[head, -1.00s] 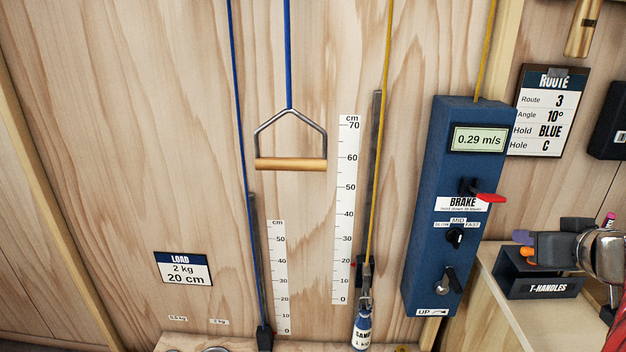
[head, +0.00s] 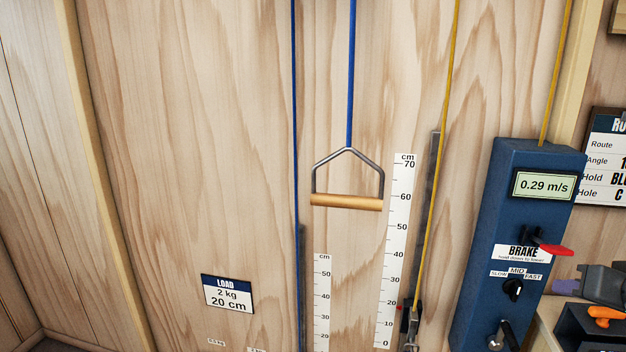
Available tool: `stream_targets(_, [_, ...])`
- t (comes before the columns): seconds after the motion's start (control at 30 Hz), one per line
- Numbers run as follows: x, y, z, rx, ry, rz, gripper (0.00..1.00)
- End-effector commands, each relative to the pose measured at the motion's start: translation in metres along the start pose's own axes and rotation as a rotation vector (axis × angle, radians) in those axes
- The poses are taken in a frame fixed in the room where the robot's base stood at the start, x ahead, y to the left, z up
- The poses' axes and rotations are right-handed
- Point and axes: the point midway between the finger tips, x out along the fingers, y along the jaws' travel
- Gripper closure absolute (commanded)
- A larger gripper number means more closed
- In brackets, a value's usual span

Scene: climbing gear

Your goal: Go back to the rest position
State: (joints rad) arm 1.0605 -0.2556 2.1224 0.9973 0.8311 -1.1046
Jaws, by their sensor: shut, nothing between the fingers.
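My gripper (head: 598,284) is partly in view at the right edge of the head view. Its grey fingers are shut and empty, above the dark T-handle holder (head: 582,330). The rest of my arm is outside the picture. A purple handle (head: 565,287) shows just left of the fingers and an orange handle (head: 606,313) just below them. I cannot tell whether the fingers touch either handle.
The blue brake box (head: 505,240) stands left of my gripper, with a red lever (head: 555,249) sticking out towards it. A wooden bar (head: 346,202) hangs on a blue rope. A yellow rope (head: 446,110) runs down. The left wall is bare.

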Motion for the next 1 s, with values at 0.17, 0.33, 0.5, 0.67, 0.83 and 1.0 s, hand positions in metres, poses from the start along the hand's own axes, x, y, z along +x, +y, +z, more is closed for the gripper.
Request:
stream_targets(0.17, [0.019,-0.034,0.004,0.108,-0.082,-0.032,1.0])
stream_targets(0.33, [0.031,-0.077,0.02,0.169,-0.175,-0.049,1.0])
stream_targets(0.5, [0.032,-0.123,0.045,0.161,-0.258,-0.056,1.0])
stream_targets(0.67, [0.025,-0.161,0.076,0.112,-0.328,-0.059,1.0])
stream_targets(0.83, [0.011,-0.195,0.111,0.031,-0.387,-0.061,1.0])
stream_targets(1.0, [-0.006,-0.221,0.149,-0.074,-0.431,-0.063,1.0])
